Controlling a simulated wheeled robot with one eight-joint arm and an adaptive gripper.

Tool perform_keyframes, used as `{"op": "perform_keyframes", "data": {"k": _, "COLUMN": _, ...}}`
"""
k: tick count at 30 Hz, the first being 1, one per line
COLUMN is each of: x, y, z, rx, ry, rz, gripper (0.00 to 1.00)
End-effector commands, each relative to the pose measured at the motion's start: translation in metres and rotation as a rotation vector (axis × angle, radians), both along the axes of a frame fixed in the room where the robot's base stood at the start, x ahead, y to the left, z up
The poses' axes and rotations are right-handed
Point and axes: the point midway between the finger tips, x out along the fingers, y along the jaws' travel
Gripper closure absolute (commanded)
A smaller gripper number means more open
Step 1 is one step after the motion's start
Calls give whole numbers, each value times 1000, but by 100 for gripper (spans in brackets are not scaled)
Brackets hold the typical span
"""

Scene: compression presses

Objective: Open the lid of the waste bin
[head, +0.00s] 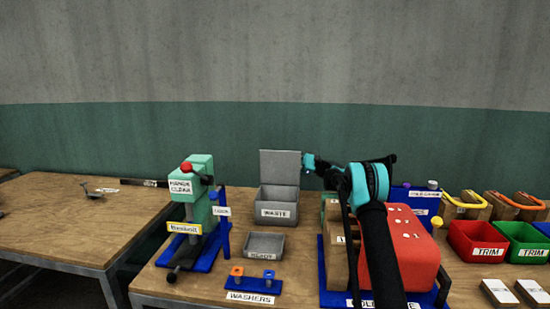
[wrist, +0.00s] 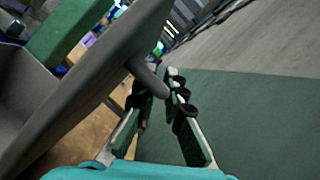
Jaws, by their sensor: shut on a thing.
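The grey waste bin (head: 278,208), labelled WASTE, stands on the workbench in the middle of the head view. Its lid (head: 279,166) stands upright at the back, and the bin's mouth is uncovered. In the wrist view the tilted grey lid (wrist: 90,85) has a short round peg handle (wrist: 147,79) at its edge. My gripper (wrist: 160,88) is closed at this handle, with the fingers on either side of its end. In the head view my gripper (head: 307,162) is at the lid's right edge, mostly hidden by its own teal parts.
A green press (head: 197,190) stands left of the bin. A grey tray (head: 264,246) and a blue washer stand (head: 252,284) are in front. A red machine (head: 408,250) sits right, beneath my arm. Red (head: 475,243) and green (head: 527,243) TRIM bins are farther right.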

Motion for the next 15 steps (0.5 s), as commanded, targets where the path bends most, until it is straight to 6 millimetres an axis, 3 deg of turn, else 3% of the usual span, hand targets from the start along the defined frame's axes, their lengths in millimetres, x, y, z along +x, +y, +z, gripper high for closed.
{"op": "perform_keyframes", "data": {"k": 11, "x": 0, "y": -3, "z": -2, "rx": -3, "ry": 2, "rz": 1, "gripper": 100}}
{"op": "perform_keyframes", "data": {"k": 12, "x": 0, "y": -3, "z": -3, "rx": -3, "ry": 2, "rz": 1, "gripper": 88}}
{"op": "perform_keyframes", "data": {"k": 15, "x": 0, "y": -3, "z": -2, "rx": -3, "ry": 2, "rz": 1, "gripper": 81}}
